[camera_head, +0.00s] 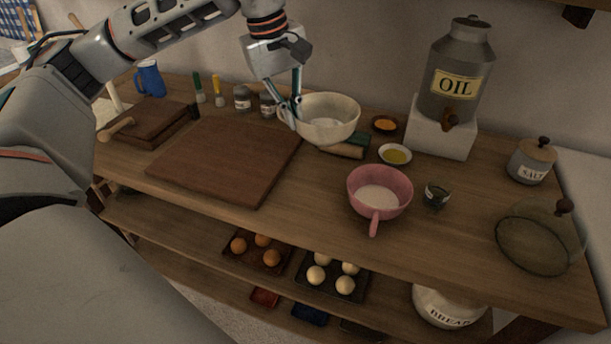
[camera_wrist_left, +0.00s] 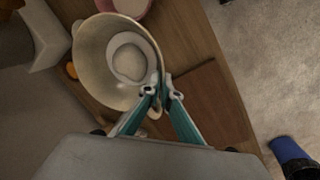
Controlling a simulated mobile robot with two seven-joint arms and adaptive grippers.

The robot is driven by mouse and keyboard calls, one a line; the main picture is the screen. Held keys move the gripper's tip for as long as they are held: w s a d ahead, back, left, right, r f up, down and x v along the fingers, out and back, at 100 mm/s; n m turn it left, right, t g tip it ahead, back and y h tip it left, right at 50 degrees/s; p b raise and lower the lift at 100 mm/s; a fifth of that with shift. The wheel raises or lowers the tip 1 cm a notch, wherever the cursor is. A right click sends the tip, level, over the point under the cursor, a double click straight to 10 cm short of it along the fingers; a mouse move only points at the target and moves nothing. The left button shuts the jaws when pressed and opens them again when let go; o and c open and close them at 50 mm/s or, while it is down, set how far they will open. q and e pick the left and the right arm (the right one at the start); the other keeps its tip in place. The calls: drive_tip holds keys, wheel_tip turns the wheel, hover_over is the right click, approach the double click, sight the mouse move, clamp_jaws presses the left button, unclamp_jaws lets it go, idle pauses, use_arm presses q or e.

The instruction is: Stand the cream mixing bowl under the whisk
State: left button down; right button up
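The cream mixing bowl (camera_head: 340,112) is at the back of the wooden counter, just right of the large cutting board. It also fills the upper left of the left wrist view (camera_wrist_left: 92,62), where a paler round patch shows on its inside bottom. My left gripper (camera_head: 293,117) is at the bowl's left rim. In the left wrist view its fingertips (camera_wrist_left: 162,91) are close together, one on each side of the rim, and look shut on it. Whether the bowl is lifted is hard to tell. I see no whisk. My right gripper is out of view.
A glass lid (camera_head: 540,240) is farther right.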

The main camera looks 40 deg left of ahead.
use_arm(q)
drive_tip(key=shift+s+a+f+b+x, duration=0.1)
drive_tip(key=shift+s+a+b+x, duration=0.3)
drive_tip(key=shift+x, duration=1.9)
drive_tip(key=shift+s+a+f+b+x, duration=0.15)
drive_tip(key=shift+s+b+x, duration=0.35)
drive_tip(key=shift+x, duration=1.75)
drive_tip(key=shift+s+a+f+b+x, duration=0.1)
drive_tip(key=shift+s+a+b+x, duration=0.3)
drive_tip(key=shift+x, duration=1.9)
drive_tip(key=shift+w+d+r, duration=0.1)
drive_tip(key=shift+d+r, duration=0.05)
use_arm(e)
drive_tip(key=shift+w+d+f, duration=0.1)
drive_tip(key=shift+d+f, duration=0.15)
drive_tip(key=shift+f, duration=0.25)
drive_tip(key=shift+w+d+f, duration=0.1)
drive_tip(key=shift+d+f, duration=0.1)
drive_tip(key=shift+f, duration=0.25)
use_arm(q)
drive_tip(key=c, duration=2.5)
unclamp_jaws()
drive_tip(key=shift+f, duration=0.2)
drive_tip(key=shift+o, duration=1.1)
drive_tip(key=shift+r, duration=0.15)
